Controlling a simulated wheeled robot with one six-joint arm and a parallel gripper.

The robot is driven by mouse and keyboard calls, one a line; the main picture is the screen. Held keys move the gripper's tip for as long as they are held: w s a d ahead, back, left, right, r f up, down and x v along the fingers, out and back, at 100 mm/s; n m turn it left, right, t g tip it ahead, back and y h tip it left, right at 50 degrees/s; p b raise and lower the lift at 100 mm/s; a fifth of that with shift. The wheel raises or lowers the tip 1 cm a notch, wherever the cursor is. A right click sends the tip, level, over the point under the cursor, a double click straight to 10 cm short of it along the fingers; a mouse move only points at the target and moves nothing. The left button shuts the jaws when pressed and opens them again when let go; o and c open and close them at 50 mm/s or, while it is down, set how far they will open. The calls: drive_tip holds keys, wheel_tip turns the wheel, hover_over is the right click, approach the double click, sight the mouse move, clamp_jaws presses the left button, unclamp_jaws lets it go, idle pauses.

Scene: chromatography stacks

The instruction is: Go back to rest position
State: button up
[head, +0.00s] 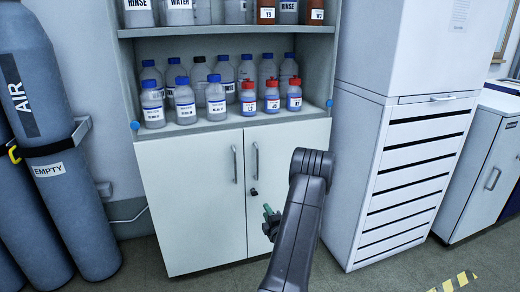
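My dark grey arm rises from the bottom of the head view, a little right of the middle, and bends at a joint near the cabinet's right door. A small dark part with a green piece (270,222) shows at the left edge of the arm. It looks like part of my gripper, mostly hidden behind the arm link. Its fingertips cannot be made out, so I cannot tell whether it is open or shut, or whether it holds anything.
A white cabinet (195,195) stands ahead, its open shelf holding several grey bottles (215,97) and three red-capped bottles (271,97). Tall grey gas cylinders (50,150) stand at left. A white drawer unit (410,180) stands at right. Floor (400,278) shows at lower right, with yellow-black tape (455,283).

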sight(257, 195)
drive_tip(key=b+x, duration=0.2)
drive_tip(key=x, duration=0.9)
drive_tip(key=shift+w+a, duration=0.15)
drive_tip(key=shift+w, duration=0.1)
drive_tip(key=shift+s, duration=0.1)
